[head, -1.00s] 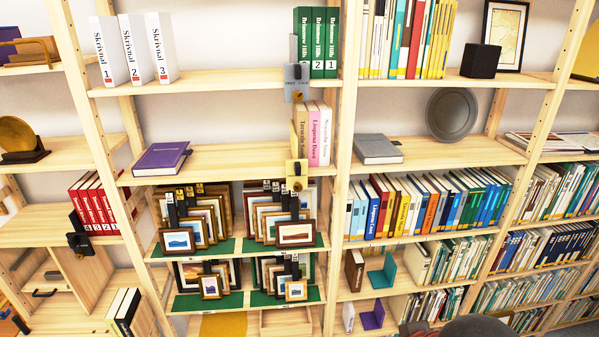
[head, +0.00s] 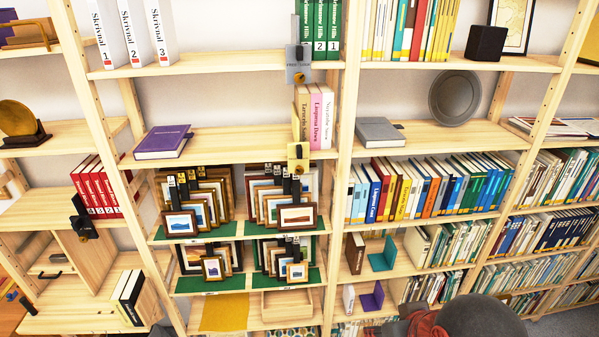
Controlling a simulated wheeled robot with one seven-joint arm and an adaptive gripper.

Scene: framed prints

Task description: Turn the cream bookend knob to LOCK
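The cream bookend (head: 298,156) stands out from the front edge of the middle shelf, below a short row of cream, pink and white books (head: 314,117). Its knob shows as a small dark shape on the cream plate; its setting is too small to read. A similar grey bookend (head: 298,66) sits on the shelf above, beside the green Brimrow Hills books (head: 324,30). My gripper cannot be made out. Dark rounded parts and a reddish part at the bottom edge, right of centre, seem to be my own arm.
A purple book (head: 162,142) lies left on the same shelf. Framed prints (head: 284,209) fill green-lined shelves below. A wooden upright (head: 345,130) rises just right of the bookend. A grey book (head: 379,132) and round grey plate (head: 454,97) sit further right.

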